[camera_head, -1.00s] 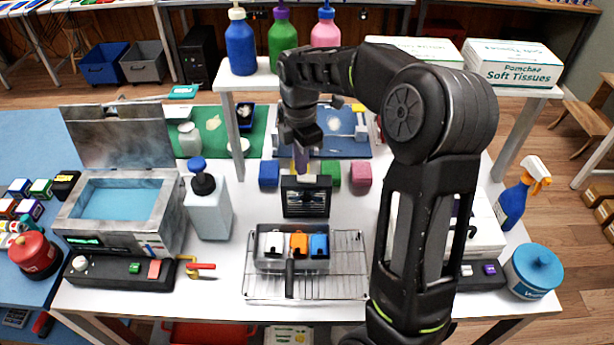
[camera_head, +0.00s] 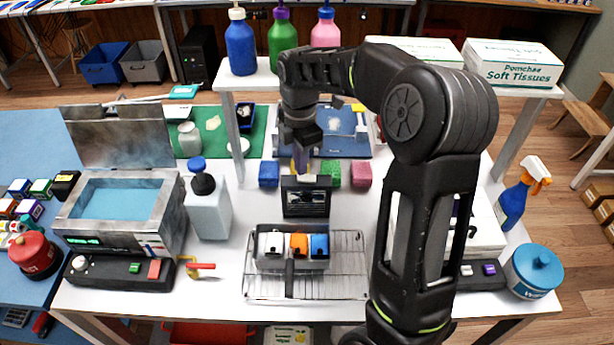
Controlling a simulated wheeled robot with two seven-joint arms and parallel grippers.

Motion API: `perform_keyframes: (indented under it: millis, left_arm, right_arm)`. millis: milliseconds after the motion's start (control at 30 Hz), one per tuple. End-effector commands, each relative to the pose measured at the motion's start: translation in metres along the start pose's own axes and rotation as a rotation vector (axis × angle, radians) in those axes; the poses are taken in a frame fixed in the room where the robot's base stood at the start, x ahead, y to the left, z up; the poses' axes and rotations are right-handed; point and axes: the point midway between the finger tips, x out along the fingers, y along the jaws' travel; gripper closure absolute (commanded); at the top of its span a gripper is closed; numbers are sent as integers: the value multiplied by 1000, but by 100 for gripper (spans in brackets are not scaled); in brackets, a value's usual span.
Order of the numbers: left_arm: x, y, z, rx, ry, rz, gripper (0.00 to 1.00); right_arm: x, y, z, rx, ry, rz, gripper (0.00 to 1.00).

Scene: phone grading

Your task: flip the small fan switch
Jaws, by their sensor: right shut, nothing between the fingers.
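A small black box-shaped fan (camera_head: 306,201) stands upright on the white table, behind the wire rack; its front grille faces me. My right arm reaches in from the right and bends over the table. My right gripper (camera_head: 301,165) points down at the fan's top edge, shut and empty. Its fingertips are at or just behind the top of the fan; I cannot tell whether they touch it. The fan's switch is too small or hidden to make out. My left gripper is not in view.
A tray with white, orange and blue pieces sits on the wire rack (camera_head: 346,283) in front of the fan. Coloured blocks (camera_head: 361,175) stand behind. A pump bottle (camera_head: 208,208) and an open grey cleaner box (camera_head: 160,228) are at left. A shelf with bottles and tissue boxes (camera_head: 511,65) spans above.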

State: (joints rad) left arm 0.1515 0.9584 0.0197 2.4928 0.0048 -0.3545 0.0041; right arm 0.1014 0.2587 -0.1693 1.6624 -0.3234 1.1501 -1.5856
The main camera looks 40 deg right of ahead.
Motion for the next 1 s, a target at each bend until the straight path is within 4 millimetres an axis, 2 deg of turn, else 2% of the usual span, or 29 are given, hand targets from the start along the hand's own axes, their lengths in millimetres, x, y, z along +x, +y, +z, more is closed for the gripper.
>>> perform_keyframes:
  millis: [1000]
  left_arm:
    - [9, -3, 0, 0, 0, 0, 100]
  right_arm:
    - [14, 0, 0, 0, 0, 0, 100]
